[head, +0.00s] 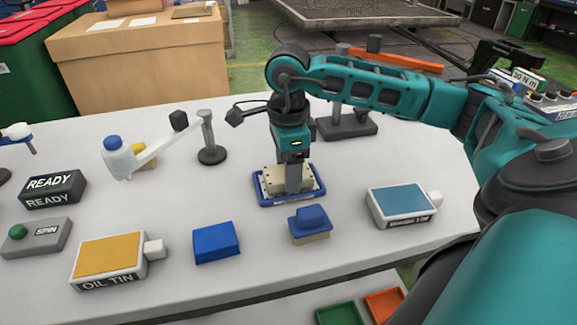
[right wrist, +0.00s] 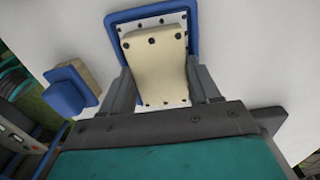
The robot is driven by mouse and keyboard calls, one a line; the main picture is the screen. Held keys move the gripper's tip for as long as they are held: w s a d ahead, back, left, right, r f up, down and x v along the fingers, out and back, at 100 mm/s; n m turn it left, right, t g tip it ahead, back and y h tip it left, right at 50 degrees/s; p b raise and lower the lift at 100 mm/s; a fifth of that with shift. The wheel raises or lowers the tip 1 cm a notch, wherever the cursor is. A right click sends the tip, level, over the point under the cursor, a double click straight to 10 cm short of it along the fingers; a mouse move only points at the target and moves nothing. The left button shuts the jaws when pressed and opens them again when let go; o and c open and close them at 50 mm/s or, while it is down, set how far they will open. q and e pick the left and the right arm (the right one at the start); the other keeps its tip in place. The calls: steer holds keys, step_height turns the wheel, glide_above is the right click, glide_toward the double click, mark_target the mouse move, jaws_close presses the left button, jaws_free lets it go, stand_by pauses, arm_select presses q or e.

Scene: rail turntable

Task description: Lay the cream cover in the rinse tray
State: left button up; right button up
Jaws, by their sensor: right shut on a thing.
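The cream cover (head: 273,180) is a pale block with dark holes. My right gripper (head: 293,185) is shut on it, with one finger on each side of the cover (right wrist: 152,60) in the right wrist view. The blue-rimmed rinse tray (head: 262,203) lies on the table directly under the gripper, and its white dotted floor shows around the cover. The tray's rim (right wrist: 194,15) also shows in the right wrist view. I cannot tell whether the cover touches the tray floor. The gripper hides part of the cover. My left gripper is not in view.
A blue-topped brush-like block (head: 309,225), a blue block (head: 216,242) and an oil tin (head: 108,258) stand in front of the tray. A blue-topped tin (head: 402,205) is to the right. A grey post (head: 208,140) stands behind left.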

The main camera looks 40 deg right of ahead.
steer(key=shift+f, duration=0.1)
steer(key=o, duration=1.4)
step_height(320, 180, up, 12)
steer(key=shift+r+p, duration=0.15)
steer(key=shift+p, duration=0.6)
